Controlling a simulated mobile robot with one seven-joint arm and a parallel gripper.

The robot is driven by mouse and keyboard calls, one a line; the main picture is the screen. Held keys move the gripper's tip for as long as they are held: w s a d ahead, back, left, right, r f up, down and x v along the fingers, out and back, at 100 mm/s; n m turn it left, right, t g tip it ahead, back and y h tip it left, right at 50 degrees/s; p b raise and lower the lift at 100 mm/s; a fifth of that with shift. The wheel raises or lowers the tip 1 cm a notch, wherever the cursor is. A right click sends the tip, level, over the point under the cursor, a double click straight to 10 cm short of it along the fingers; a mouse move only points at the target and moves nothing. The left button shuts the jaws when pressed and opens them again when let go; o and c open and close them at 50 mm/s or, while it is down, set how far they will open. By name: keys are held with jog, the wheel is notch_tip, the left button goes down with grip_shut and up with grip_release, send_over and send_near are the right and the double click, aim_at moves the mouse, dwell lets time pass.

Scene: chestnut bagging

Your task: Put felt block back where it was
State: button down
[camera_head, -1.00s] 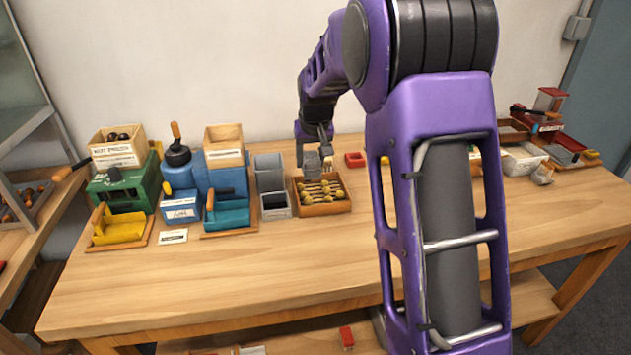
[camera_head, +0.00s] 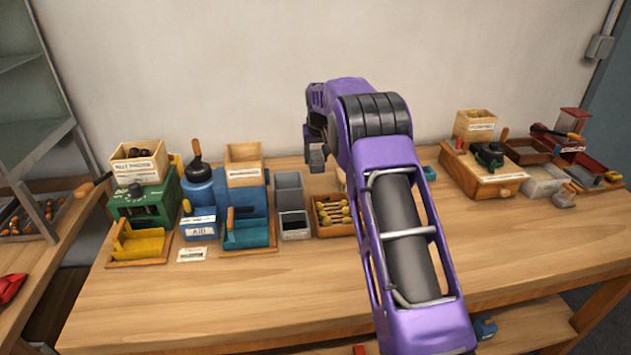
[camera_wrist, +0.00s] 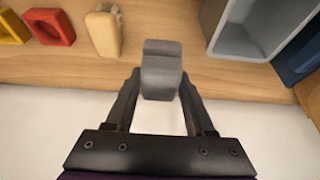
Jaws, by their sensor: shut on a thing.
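A grey block (camera_wrist: 161,78), which I take to be the felt block, sits between the two fingers of my gripper (camera_wrist: 160,84) in the wrist view. My gripper is shut on it and holds it near the table's back edge and the pale wall. In the head view my gripper (camera_head: 317,158) is small, above the back of the bench and behind a wooden tray of yellow-headed pieces (camera_head: 322,231). The block is hard to tell from the dark fingers there. The spot the block came from cannot be told.
Grey bins (camera_head: 289,181) stand left of the tray, beside a blue machine (camera_head: 200,195) and a green machine (camera_head: 140,205). A wooden-based machine (camera_head: 483,183) stands at the right. In the wrist view a red ring (camera_wrist: 50,27) and a pale piece (camera_wrist: 103,32) lie left. The front bench is clear.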

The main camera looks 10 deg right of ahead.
aim_at(318, 162)
jog(key=shift+f, duration=3.55)
jog(key=shift+f, duration=0.2)
jog(key=shift+c, duration=1.3)
grip_release()
jog(key=shift+r, duration=0.1)
jog(key=shift+r, duration=0.3)
jog(key=v, duration=1.1)
jog(key=shift+s+r, duration=0.25)
jog(key=shift+s, duration=0.05)
